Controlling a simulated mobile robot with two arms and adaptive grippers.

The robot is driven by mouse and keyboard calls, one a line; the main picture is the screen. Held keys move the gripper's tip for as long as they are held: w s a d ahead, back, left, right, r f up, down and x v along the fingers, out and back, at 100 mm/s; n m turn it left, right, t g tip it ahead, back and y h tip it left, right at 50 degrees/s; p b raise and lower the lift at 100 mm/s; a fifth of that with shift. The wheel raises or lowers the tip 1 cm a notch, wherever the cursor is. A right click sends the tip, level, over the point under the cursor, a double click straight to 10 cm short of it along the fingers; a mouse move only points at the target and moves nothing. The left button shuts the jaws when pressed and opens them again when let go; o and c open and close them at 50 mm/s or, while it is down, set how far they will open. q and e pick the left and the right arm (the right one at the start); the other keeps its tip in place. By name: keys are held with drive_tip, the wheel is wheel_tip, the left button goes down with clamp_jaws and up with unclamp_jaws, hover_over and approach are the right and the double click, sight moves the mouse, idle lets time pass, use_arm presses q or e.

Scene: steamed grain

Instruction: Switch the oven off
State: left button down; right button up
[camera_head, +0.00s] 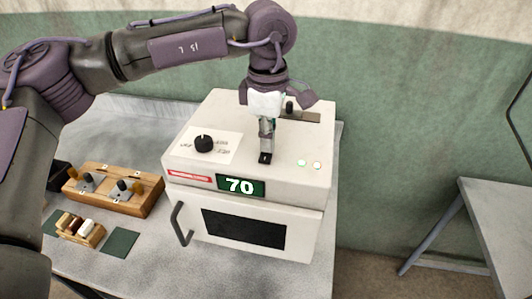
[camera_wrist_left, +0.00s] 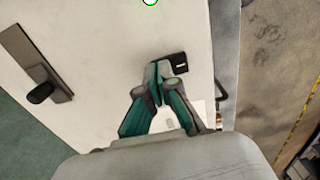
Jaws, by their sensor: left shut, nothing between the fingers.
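The oven (camera_head: 196,172) is a white box on the table, with a lit display (camera_head: 241,186) reading 70. A small black switch (camera_head: 265,158) sits on its top near the front; it also shows in the left wrist view (camera_wrist_left: 181,64). My left gripper (camera_head: 266,146) points down over the oven top with its fingers shut and empty. In the left wrist view its fingertips (camera_wrist_left: 158,72) are right beside the switch; I cannot tell whether they touch it. My right gripper is not in view.
Behind is a slotted plate with a black knob (camera_head: 289,107). Wooden holders (camera_head: 115,190) stand left of the oven. Another table (camera_head: 490,215) is at right.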

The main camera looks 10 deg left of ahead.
use_arm(q)
drive_tip(key=shift+f, duration=0.3)
drive_tip(key=shift+s+r, duration=0.1)
drive_tip(key=shift+r+p, duration=0.4)
drive_tip(key=shift+r, duration=0.5)
drive_tip(key=shift+r+p, duration=1.45)
drive_tip(key=shift+r, duration=1.2)
drive_tip(key=shift+f, duration=0.15)
